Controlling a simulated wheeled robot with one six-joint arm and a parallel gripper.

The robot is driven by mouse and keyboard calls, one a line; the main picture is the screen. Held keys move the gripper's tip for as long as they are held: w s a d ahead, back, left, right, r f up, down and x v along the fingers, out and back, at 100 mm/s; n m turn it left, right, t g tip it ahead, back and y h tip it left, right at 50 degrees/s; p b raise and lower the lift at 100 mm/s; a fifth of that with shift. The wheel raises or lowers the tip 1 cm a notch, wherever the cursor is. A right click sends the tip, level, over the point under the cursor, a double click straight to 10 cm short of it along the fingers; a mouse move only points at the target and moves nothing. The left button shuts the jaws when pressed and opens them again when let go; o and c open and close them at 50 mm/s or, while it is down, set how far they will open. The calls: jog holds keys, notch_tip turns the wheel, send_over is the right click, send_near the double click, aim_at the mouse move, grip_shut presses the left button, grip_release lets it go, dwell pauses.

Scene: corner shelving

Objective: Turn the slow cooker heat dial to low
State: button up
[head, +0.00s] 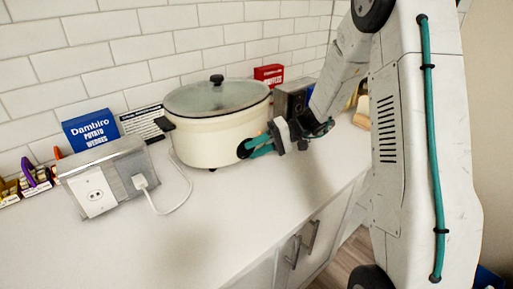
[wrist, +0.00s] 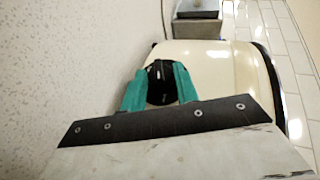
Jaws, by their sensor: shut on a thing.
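The slow cooker (head: 211,139) is cream with a glass lid and black knob, standing on the white counter against the tiled wall. Its cream body (wrist: 222,65) also fills the middle of the wrist view. The black heat dial (head: 243,150) is on its lower front side. My gripper (head: 250,149) reaches in from the right with teal fingers. In the wrist view the fingers are shut on the dial (wrist: 160,82), one on each side. Dial markings are too small to read, so its setting cannot be told.
A metal outlet box (head: 107,176) with a plugged white cord stands left of the cooker. A blue potato wedges box (head: 91,134) and a red box (head: 269,75) stand by the wall. The counter (head: 150,240) in front is clear. Cabinet handles (head: 293,252) are below its edge.

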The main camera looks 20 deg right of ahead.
jog(key=o, duration=1)
jog(key=v, duration=0.7)
jog(key=shift+d+r, duration=0.15)
jog(key=shift+d, duration=0.25)
